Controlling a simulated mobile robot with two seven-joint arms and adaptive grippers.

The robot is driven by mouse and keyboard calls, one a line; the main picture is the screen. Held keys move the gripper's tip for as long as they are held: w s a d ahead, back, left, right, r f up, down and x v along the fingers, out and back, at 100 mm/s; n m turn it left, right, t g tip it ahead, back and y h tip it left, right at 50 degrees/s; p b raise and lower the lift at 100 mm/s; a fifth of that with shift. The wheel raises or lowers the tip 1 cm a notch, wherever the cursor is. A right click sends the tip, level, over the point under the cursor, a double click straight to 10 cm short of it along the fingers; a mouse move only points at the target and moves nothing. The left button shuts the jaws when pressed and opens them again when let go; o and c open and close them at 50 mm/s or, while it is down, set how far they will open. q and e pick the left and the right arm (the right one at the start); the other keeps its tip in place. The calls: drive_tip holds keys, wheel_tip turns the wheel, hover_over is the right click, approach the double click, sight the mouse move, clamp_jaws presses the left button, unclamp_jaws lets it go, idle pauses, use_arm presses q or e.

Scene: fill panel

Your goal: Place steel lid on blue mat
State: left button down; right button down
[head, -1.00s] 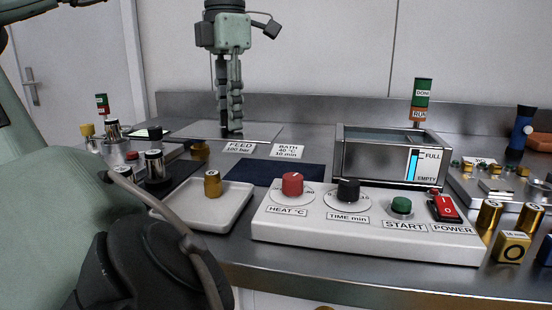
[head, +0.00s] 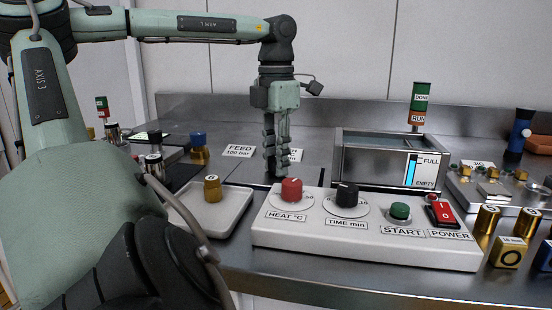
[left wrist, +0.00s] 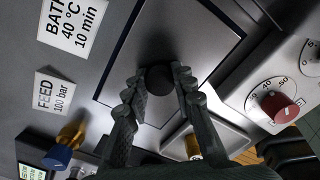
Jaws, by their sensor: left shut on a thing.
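The steel lid (left wrist: 200,38) is a flat grey plate with a black knob (left wrist: 158,79) in the left wrist view. My left gripper (head: 276,174) points straight down behind the control box. In the left wrist view my left gripper (left wrist: 159,82) is shut on the lid's knob. The lid lies over the blue mat (left wrist: 121,50), whose dark edge shows as a thin border around the plate. The lid hides most of the mat. I cannot tell whether the lid touches it. My right gripper is out of view.
The control box (head: 370,240) with knobs and buttons stands in front of the lid. A pale tray (head: 235,208) with a brass weight (head: 212,188) is at its left. A steel bath (head: 380,160) stands to the right. A blue-topped brass piece (head: 198,142) stands behind left.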

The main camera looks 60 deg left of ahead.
use_arm(q)
drive_tip(key=c, duration=1.6)
unclamp_jaws()
drive_tip(key=o, duration=0.3)
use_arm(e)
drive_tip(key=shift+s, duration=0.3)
use_arm(q)
drive_tip(key=shift+r, duration=0.2)
wheel_tip(320, 180, up, 12)
drive_tip(key=shift+f+p, duration=0.1)
drive_tip(key=shift+p, duration=0.55)
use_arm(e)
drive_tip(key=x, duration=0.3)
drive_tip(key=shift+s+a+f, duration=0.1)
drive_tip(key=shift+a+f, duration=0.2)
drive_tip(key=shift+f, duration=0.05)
